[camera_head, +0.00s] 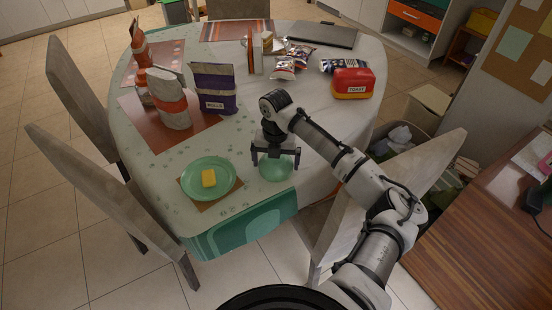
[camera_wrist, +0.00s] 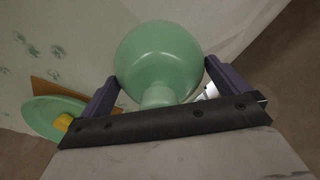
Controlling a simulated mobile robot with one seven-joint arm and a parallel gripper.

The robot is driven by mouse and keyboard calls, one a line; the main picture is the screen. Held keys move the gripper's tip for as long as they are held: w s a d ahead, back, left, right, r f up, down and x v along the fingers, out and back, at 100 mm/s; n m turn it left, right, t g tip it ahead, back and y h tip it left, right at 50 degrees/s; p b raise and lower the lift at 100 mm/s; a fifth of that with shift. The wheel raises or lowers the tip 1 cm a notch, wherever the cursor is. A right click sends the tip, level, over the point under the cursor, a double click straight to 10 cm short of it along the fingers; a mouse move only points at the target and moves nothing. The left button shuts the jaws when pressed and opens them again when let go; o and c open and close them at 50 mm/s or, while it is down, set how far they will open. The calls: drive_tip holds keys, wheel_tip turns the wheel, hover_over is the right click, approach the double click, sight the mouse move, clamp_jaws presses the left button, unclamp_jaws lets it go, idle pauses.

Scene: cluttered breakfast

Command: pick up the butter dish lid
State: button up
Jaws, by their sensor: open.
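The butter dish lid is a round, pale green dome (camera_head: 276,169) on the table near its front edge. In the wrist view the green lid (camera_wrist: 158,58) fills the upper middle, with a narrower knob-like part towards my gripper. My gripper (camera_head: 274,157) is open right above the lid in the head view. In the wrist view its two fingers (camera_wrist: 160,82) stand on either side of the lid; I cannot tell whether they touch it. The green butter dish plate (camera_head: 190,183) lies to the left with a yellow block of butter (camera_head: 209,178) on it.
The oval table (camera_head: 285,215) has clear room around the lid. Wooden chairs surround the table, one (camera_head: 375,205) close to my arm.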

drive_tip(key=shift+f, duration=0.15)
drive_tip(key=shift+c, duration=0.3)
drive_tip(key=c, duration=0.7)
drive_tip(key=shift+o, duration=0.2)
wheel_tip(320, 180, up, 20)
drive_tip(key=b, duration=0.3)
